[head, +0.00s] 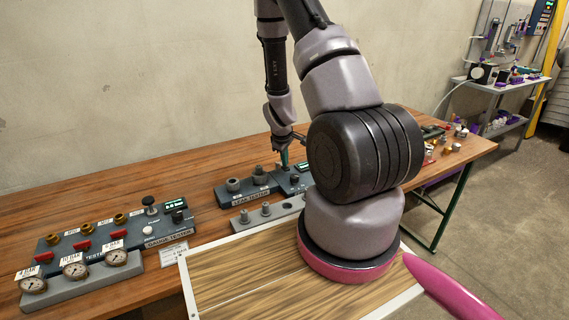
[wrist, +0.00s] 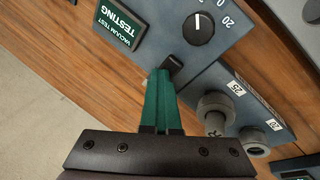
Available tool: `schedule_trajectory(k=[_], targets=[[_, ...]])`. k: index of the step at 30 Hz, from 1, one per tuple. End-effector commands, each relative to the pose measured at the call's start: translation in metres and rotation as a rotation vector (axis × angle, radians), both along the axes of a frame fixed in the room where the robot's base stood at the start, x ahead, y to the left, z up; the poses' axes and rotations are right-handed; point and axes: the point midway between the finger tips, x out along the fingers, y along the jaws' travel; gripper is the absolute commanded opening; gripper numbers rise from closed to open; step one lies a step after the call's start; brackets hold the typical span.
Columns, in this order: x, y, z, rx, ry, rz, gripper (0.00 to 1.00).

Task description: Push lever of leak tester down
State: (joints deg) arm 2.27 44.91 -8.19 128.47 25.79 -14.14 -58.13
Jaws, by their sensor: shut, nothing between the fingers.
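The leak tester (head: 248,192) is a grey-blue block on the wooden bench in the head view, partly hidden behind my arm. The wrist view shows its panel (wrist: 228,62) close up, with a black dial (wrist: 198,28) and a green display (wrist: 119,24) reading "VACUUM TEST TESTING". A small black lever (wrist: 173,64) sits on the panel below the dial. My gripper (wrist: 163,72) is shut and empty. Its green fingertips are right at the lever and seem to touch it. In the head view my gripper (head: 284,159) points down over the tester.
Two grey fittings with number labels (wrist: 216,108) stand beside the panel. A gauge tester (head: 110,236) with gauges and red handles stands on the left. A grey rack with plugs (head: 266,211) lies in front of the tester. Bare bench wood (head: 150,172) lies behind.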

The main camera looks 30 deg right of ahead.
Motion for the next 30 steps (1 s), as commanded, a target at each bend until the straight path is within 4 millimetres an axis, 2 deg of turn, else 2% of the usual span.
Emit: schedule_trajectory(k=[7,21,30], targets=[[0.000,0.000,0.001,0.000,0.001,0.000,0.00],[0.013,0.001,0.025,0.000,-0.001,0.000,0.00],[0.015,0.001,0.029,0.000,0.000,-0.001,0.00]])
